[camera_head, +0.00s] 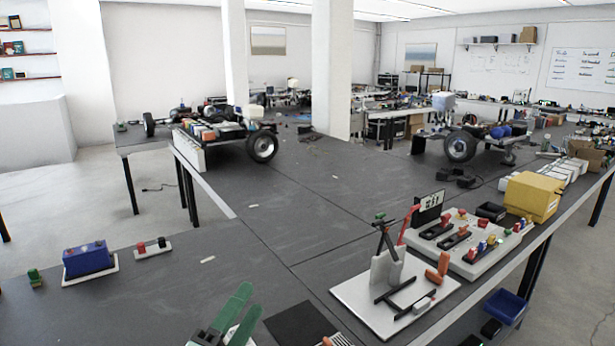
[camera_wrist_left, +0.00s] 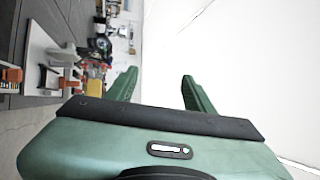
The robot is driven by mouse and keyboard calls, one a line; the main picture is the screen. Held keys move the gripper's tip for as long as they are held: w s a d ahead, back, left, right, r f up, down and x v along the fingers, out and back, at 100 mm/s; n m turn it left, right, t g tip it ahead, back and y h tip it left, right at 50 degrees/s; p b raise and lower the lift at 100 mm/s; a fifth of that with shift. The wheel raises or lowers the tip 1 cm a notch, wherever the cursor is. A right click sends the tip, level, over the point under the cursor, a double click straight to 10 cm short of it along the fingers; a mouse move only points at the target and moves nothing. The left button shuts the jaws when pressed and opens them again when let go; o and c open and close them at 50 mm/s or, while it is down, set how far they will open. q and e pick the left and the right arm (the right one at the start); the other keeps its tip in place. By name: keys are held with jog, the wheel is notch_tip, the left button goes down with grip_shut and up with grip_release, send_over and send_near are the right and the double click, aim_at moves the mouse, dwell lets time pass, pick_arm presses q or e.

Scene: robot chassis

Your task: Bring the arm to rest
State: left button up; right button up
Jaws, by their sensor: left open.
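My left gripper (camera_head: 249,298) shows at the bottom centre of the head view, with two green fingers pointing up and right above the dark table. In the left wrist view, the same gripper (camera_wrist_left: 159,76) has its green fingers spread apart. Nothing is between them; only a bright, pale background shows there. The rest of the left arm is out of the head view. My right gripper is not in view.
The dark table (camera_head: 290,215) has a wide clear middle. A white board with a tool stand (camera_head: 347,292) is right of the gripper. A grey tray (camera_head: 485,262) and yellow box (camera_head: 532,196) stand beyond it. A blue box (camera_head: 88,260) sits at left.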

pick_arm(q)
jog(key=s+a+f+n+g+y, duration=0.3)
jog(key=a+f+n+y, duration=0.25)
jog(key=f+n, duration=0.2)
jog(key=s+a+f+n+g+y, duration=0.2)
jog(key=s+a+f+n+y, duration=0.1)
jog(key=a+f+n+y, duration=0.35)
jog(key=s+d+f+n+g+h, duration=0.1)
jog(key=s+f+n+g+h, duration=0.15)
jog(key=s+f+g, duration=0.65)
jog(key=s+d+f+n+g+h, duration=0.15)
jog(key=s+f+n, duration=0.3)
jog(key=s, duration=0.85)
notch_tip(320, 180, down, 27)
jog(key=s+g, duration=0.2)
jog(key=s+a+f+y, duration=0.1)
jog(key=s+a+f, duration=0.2)
jog(key=s+f, duration=1.2)
jog(key=shift+s+m+g, duration=0.4)
jog(key=shift+s+g, duration=0.05)
jog(key=shift+s, duration=0.25)
